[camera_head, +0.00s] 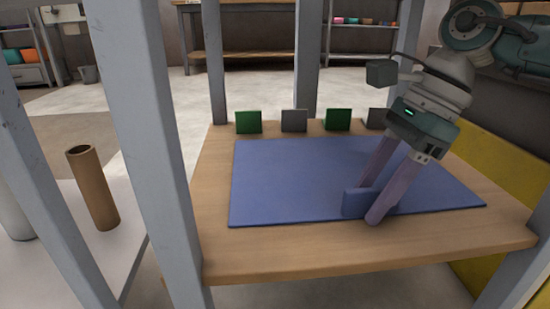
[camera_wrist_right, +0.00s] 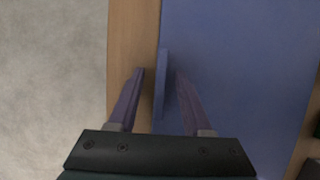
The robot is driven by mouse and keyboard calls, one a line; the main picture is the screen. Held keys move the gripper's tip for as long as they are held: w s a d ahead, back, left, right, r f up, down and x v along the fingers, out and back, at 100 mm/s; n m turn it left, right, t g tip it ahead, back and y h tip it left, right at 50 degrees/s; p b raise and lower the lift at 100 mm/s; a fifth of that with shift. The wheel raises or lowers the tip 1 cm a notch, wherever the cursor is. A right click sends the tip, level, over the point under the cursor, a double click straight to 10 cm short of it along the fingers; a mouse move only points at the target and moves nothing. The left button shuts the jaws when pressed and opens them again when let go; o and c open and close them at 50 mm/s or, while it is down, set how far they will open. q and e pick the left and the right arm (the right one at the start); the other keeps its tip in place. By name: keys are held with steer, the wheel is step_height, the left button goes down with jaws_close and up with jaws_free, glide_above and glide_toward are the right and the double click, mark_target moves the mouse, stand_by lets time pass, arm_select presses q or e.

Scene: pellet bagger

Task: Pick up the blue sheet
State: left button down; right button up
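The blue sheet (camera_head: 353,203) is a small, thin blue square standing upright near the front edge of a larger blue mat (camera_head: 290,180) on the wooden table. My right gripper (camera_head: 368,203) reaches down at the sheet with its two purple fingers, one on the far side and one on the near side. In the right wrist view the sheet (camera_wrist_right: 161,85) shows edge-on between the open fingers (camera_wrist_right: 160,75), with a gap visible on both sides. The finger in front hides part of the sheet in the head view. My left gripper is not in view.
Green squares (camera_head: 248,122) and (camera_head: 338,120) and grey squares (camera_head: 294,121) stand along the table's back edge. Grey posts (camera_head: 150,130) frame the table (camera_head: 300,258). A brown tube (camera_head: 92,188) stands on a white surface at left. The mat's left half is clear.

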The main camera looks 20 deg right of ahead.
jaws_close()
stand_by(1.2)
